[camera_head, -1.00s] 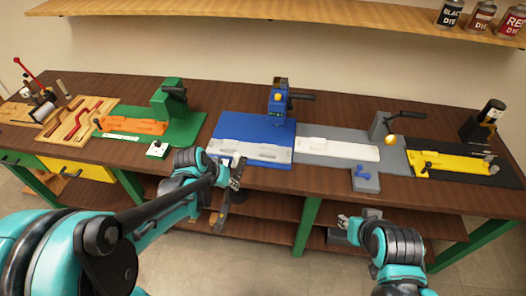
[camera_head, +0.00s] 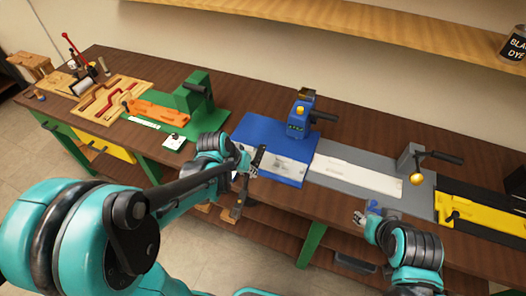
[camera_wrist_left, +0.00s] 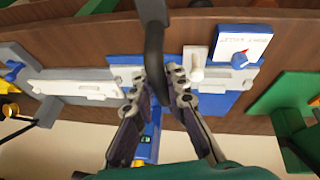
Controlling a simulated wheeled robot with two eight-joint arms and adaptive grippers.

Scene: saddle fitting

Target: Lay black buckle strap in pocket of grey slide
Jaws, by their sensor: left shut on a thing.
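My left gripper (camera_head: 248,165) is shut on the black strap (camera_head: 238,204), which hangs down at the bench's front edge. In the left wrist view the strap (camera_wrist_left: 154,42) passes between the fingers (camera_wrist_left: 163,88). Its buckle cannot be made out. The light grey slide (camera_head: 285,167) lies on the blue base, just right of the gripper in the head view. It also shows behind the fingers in the left wrist view (camera_wrist_left: 125,75); the gripper and strap hide part of it. My right gripper (camera_head: 362,217) is at the bench's front edge; its jaws are unclear.
A blue press (camera_head: 300,118) stands behind the light grey slide. To the right are a whitish slide (camera_head: 350,176) on a grey base and a yellow slide (camera_head: 480,218). To the left are a green station (camera_head: 195,100), a white card (camera_head: 173,142) and wooden tool boards (camera_head: 108,95).

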